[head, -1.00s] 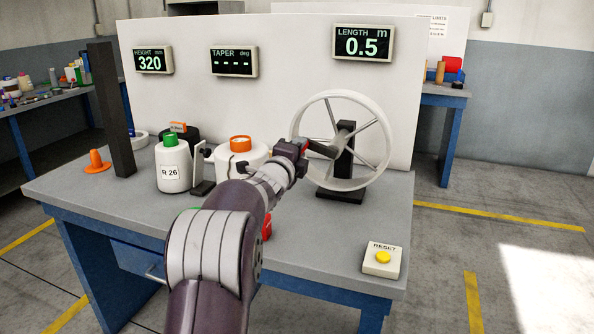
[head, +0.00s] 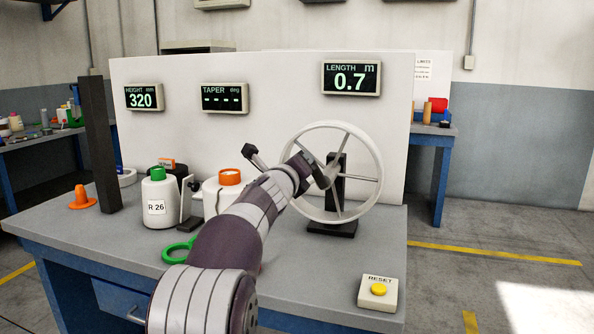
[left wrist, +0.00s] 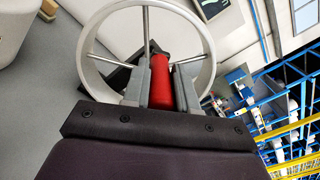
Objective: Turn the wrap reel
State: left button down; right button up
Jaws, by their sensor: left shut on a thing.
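The wrap reel (head: 374,150) is a white spoked wheel on a black stand (head: 331,228) at the right of the bench. My left gripper (head: 322,172) is at the left part of the wheel, with my arm reaching in from below. In the left wrist view the gripper (left wrist: 161,82) is shut on the red crank handle (left wrist: 162,88), a finger on each side of it. The wheel rim (left wrist: 92,72) and spokes show behind. The length display (head: 351,78) reads 0.7 m. My right gripper is not in view.
The height display (head: 144,97) reads 320; the taper display (head: 225,98) shows dashes. A reset button (head: 378,291) sits at the front right. A dark post (head: 101,145) stands at left.

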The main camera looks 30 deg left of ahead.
pick_arm(q)
jog(key=shift+d, duration=0.15)
dwell(0.4)
jog(key=c, duration=0.9)
grip_release()
jog(key=shift+w, duration=0.1)
jog(key=shift+s+d+b, duration=0.1)
jog(key=shift+s+b, duration=0.2)
jog(key=shift+s, duration=0.2)
jog(key=b+v, duration=0.1)
jog(key=v, duration=1)
jog(key=shift+s+d, duration=0.2)
jog(key=shift+s, duration=0.15)
